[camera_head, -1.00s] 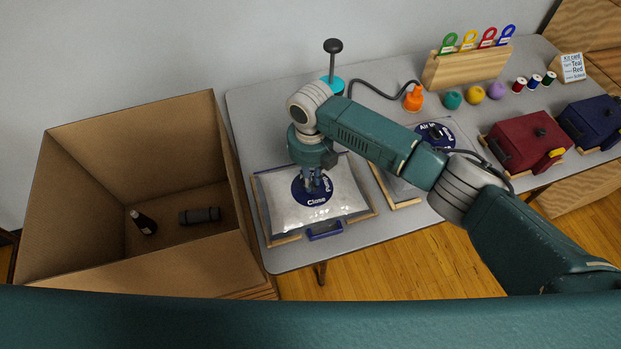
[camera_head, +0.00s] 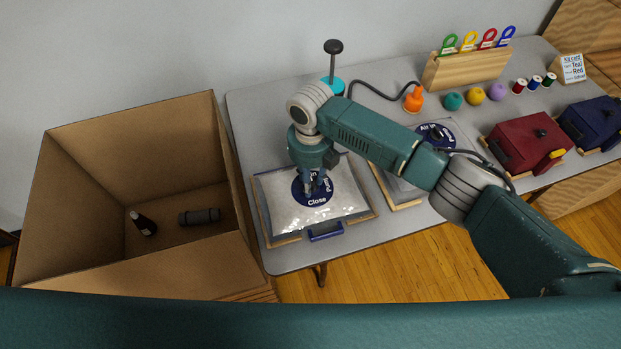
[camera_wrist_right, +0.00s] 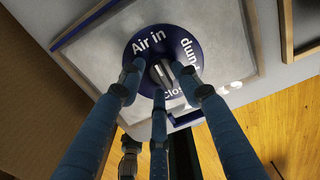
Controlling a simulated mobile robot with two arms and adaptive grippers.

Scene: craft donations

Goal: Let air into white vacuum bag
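The white vacuum bag (camera_head: 345,198), silvery and full-looking, lies on a wood-edged tray at the left of the table. Its dark blue round dial (camera_head: 317,200) reads "Air in", "Pump" and "Close". It also shows in the right wrist view (camera_wrist_right: 180,40), with a grey metal knob (camera_wrist_right: 165,74) at its centre. My right gripper (camera_head: 314,187) points down at the dial. In the right wrist view its fingertips (camera_wrist_right: 160,82) surround the knob; I cannot tell whether they touch it. The knob's direction is partly hidden. My left gripper is not in view.
A second bag (camera_head: 434,137) lies to the right, partly hidden by my arm. An open cardboard box (camera_head: 85,270) stands to the left. Behind are a black-handled pump (camera_head: 333,48) and an orange bulb (camera_head: 413,100). Red (camera_head: 522,145) and blue (camera_head: 592,122) boxes stand right.

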